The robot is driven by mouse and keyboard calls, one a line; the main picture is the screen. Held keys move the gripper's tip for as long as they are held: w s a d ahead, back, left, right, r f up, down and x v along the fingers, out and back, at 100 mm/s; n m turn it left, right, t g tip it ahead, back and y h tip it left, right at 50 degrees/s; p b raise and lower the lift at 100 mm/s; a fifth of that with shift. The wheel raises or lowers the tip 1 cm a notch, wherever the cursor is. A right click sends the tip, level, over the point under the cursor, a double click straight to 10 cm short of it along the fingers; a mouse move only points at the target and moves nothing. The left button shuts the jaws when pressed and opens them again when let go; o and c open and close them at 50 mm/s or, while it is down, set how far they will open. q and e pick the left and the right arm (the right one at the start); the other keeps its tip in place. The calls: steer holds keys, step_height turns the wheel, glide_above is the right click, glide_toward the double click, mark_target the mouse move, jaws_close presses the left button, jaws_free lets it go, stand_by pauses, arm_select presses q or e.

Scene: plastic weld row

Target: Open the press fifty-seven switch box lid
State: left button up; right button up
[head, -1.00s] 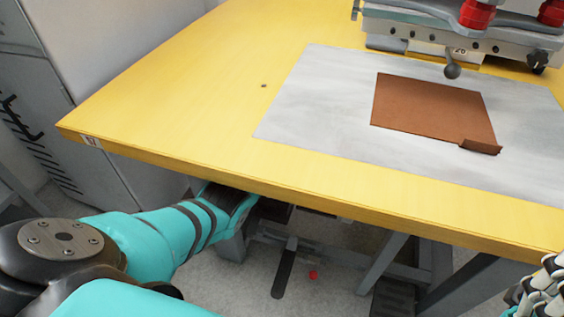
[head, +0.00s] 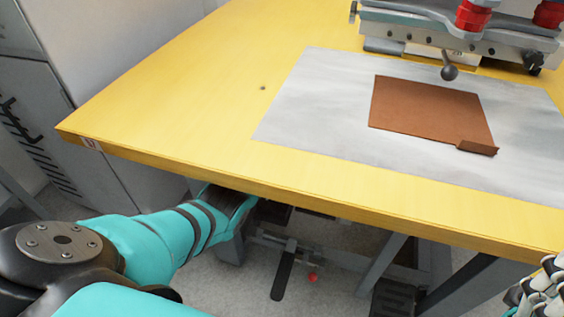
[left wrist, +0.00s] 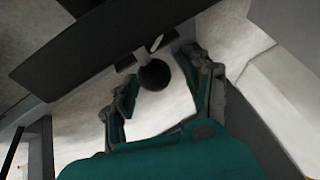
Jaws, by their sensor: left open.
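In the left wrist view, a dark flat panel (left wrist: 85,55) carries a round black knob (left wrist: 154,75) on a short pale stem. The panel may be the switch box lid; I cannot tell for sure. My left gripper (left wrist: 161,77) is open, its two fingers on either side of the knob, with gaps visible. In the head view my left arm reaches under the table's front edge, which hides the fingertips and the box. Part of what looks like my right gripper (head: 541,288) shows at the lower right corner; its jaws cannot be made out.
A yellow table (head: 190,110) spans the view, its front edge just above my left arm. It bears a grey sheet (head: 310,120), a brown piece (head: 430,110) and a press (head: 430,35). Below are metal legs (head: 385,262) and a red ball knob (head: 313,278).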

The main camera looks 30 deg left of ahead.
arm_select(q)
steer(key=shift+s+r, duration=0.1)
steer(key=v, duration=1.1)
steer(key=shift+s+d+r, duration=0.15)
steer(key=shift+r, duration=0.2)
